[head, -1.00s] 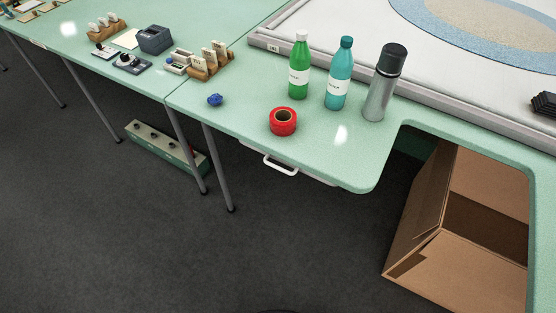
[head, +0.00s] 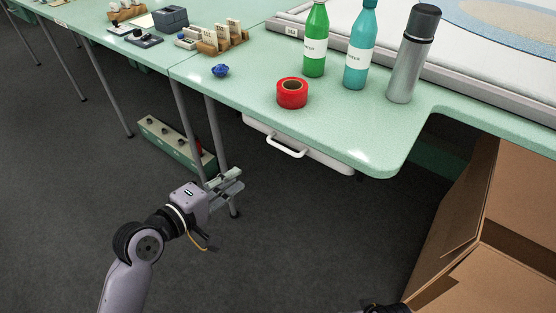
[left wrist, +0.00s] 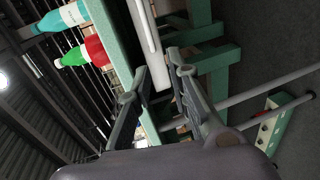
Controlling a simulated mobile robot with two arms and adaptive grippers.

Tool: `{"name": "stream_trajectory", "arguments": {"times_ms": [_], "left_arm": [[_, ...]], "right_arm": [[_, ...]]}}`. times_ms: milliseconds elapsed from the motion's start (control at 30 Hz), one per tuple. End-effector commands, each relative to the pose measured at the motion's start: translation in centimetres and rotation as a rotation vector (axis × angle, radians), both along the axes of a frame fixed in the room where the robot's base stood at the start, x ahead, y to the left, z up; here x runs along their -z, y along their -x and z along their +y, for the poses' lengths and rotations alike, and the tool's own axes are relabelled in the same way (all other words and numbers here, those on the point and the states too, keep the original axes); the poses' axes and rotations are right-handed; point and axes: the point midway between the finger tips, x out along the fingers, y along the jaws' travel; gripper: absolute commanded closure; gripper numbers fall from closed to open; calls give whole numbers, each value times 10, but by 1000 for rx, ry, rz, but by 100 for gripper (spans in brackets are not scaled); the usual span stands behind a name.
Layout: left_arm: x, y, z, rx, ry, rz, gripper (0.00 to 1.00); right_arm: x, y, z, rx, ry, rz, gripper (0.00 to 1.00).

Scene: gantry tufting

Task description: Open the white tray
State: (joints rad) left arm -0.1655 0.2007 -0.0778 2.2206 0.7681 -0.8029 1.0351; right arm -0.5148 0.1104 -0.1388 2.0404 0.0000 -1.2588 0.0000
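The white tray (head: 325,157) hangs under the green table's front edge, with only its front strip and white bar handle (head: 286,147) showing; the tabletop hides the rest. My left gripper (head: 233,181) is below and left of the handle, apart from it, and holds nothing. In the left wrist view its two fingers (left wrist: 157,68) are spread, with the pale tray front (left wrist: 143,27) beyond them. Only a dark bit of what seems my right arm shows at the bottom edge of the head view; its fingers are not in view.
Red tape (head: 292,93), a green bottle (head: 315,45), a teal bottle (head: 358,50) and a grey flask (head: 407,70) stand on the table above the tray. Table legs (head: 216,140) are beside my left gripper. An open cardboard box (head: 470,225) is at right.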

Motion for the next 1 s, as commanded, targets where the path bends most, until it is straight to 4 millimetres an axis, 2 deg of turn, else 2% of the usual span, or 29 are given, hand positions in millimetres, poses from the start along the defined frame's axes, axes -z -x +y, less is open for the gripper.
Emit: {"name": "stream_trajectory", "arguments": {"times_ms": [100,267,467,900,1000], "left_arm": [[-13,4,-5,15,32,-15,82],[-12,-9,-14,14,38,-16,82],[-4,-41,-39,15,37,-18,82],[17,-112,-90,15,33,-16,82],[19,-123,-97,14,34,-15,82]], "right_arm": [[-6,0,0,1,0,-5,40],[-15,-1,0,1,0,-10,40],[-35,0,-1,3,-1,-23,40],[-98,15,-4,7,-3,-56,40],[-93,15,-4,7,-2,-52,40]]}}
